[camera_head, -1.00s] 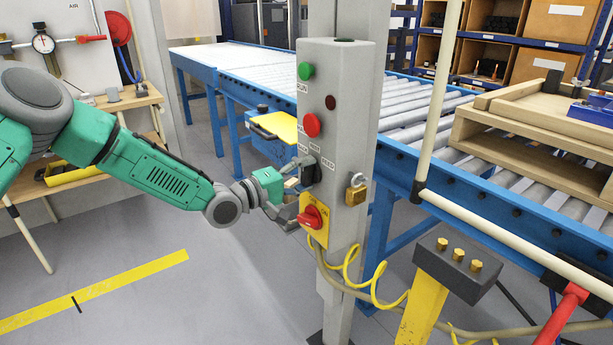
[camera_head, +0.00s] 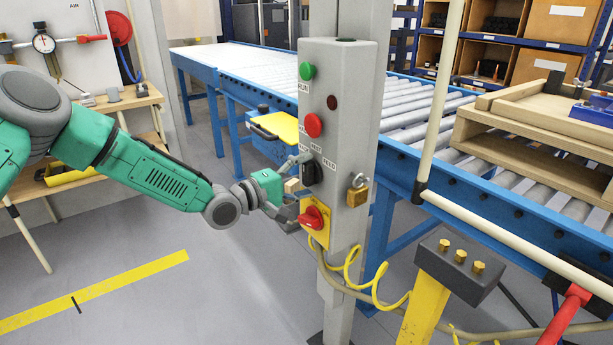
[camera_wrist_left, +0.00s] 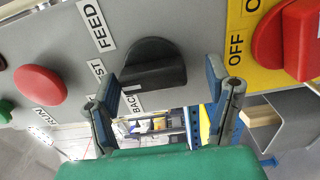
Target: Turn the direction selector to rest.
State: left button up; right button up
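The direction selector is a black knob (camera_head: 311,173) on the front of the grey control box (camera_head: 340,110). It also shows in the left wrist view (camera_wrist_left: 152,66), with FEED, a partly hidden REST and BACK labels around it. I cannot tell for sure which label it points at. My left gripper (camera_head: 292,185) is at the selector. In the left wrist view its fingers (camera_wrist_left: 165,95) are open, one on each side of the knob, with a gap on the right side. Whether the left finger touches the knob is unclear. My right gripper is not in view.
A red OFF switch on a yellow plate (camera_head: 314,220) sits just below the selector, close to my lower finger. Red (camera_head: 312,125) and green (camera_head: 307,71) buttons are above. A padlock (camera_head: 357,190) hangs on the box's side. A blue roller conveyor (camera_head: 440,175) runs behind.

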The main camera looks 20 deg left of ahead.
pick_arm(q)
jog(key=shift+r, duration=0.15)
jog(key=shift+s+a, duration=0.4)
jog(key=shift+s, duration=0.1)
jog(key=v, duration=1)
jog(key=shift+s+a, duration=0.3)
jog(key=s+d+f+m+g+y, duration=0.2)
jog(key=s+d+f+g, duration=0.2)
jog(key=s+f, duration=0.45)
jog(key=s+d+f+m+g+y, duration=0.2)
jog(key=s+d+f+g, duration=0.3)
jog(key=f, duration=0.7)
jog(key=s+a+f+m+g+y, duration=0.1)
jog(key=s+a+f+m+y, duration=0.1)
jog(key=s, duration=0.6)
jog(key=s+a+f+m+g+y, duration=0.2)
jog(key=s+a+f, duration=0.1)
jog(key=s, duration=0.5)
jog(key=s+a+f+m+g+y, duration=0.1)
jog(key=s+a+f+m+y, duration=0.2)
jog(key=s, duration=0.5)
jog(key=shift+a+g, duration=0.3)
jog(key=shift+a, duration=0.45)
